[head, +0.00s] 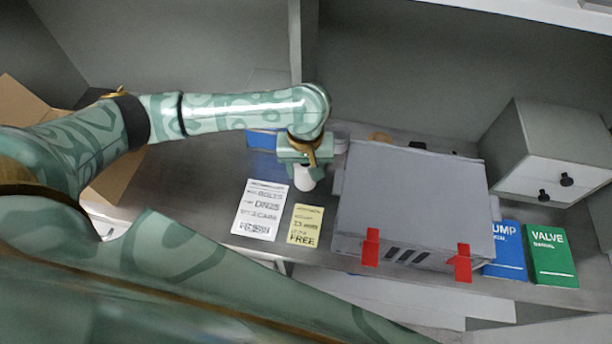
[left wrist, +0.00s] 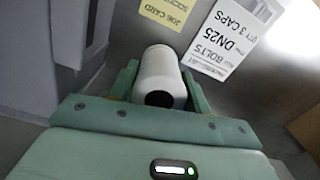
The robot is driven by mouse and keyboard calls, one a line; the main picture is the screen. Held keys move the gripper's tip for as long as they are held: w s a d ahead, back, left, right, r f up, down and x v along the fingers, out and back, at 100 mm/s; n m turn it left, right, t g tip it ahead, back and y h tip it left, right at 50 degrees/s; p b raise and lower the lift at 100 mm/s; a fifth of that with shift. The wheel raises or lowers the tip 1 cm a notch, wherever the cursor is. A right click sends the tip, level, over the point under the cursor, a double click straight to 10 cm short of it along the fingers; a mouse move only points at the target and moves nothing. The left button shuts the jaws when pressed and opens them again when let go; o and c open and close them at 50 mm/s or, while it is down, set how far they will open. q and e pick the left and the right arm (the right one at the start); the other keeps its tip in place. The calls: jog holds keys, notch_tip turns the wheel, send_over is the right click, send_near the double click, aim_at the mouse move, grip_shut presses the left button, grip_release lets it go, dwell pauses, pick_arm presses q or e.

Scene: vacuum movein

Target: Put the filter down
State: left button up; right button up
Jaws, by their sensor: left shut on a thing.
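The filter (head: 303,178) is a white rounded cylinder. It also shows in the left wrist view (left wrist: 160,70), with a dark round opening at the end facing the camera. My left gripper (head: 305,160) is shut on it, with a green finger on each side in the left wrist view (left wrist: 160,90). The gripper points down over the grey shelf (head: 180,190), just behind the label cards and left of the grey case. I cannot tell whether the filter touches the shelf. My right gripper is not in view.
A white bolts card (head: 259,210) and a yellow job card (head: 305,226) lie in front. A grey case with red latches (head: 410,200) stands right. Beyond it are blue (head: 506,252) and green (head: 551,255) manuals and a drawer box (head: 550,150). A cardboard box (head: 25,105) is at left.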

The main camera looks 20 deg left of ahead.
aim_at(306, 176)
pick_arm(q)
jog(key=shift+w+a+f, duration=0.1)
jog(key=shift+w+f, duration=0.15)
jog(key=shift+f, duration=0.15)
notch_tip(306, 176, down, 4)
jog(key=b, duration=0.2)
jog(key=shift+w+r+b, duration=0.15)
jog(key=shift+r+b, duration=0.1)
jog(key=shift+b, duration=0.15)
jog(key=shift+r, duration=0.2)
jog(key=o, duration=1.1)
jog(key=shift+f, duration=0.15)
jog(key=shift+c, duration=0.2)
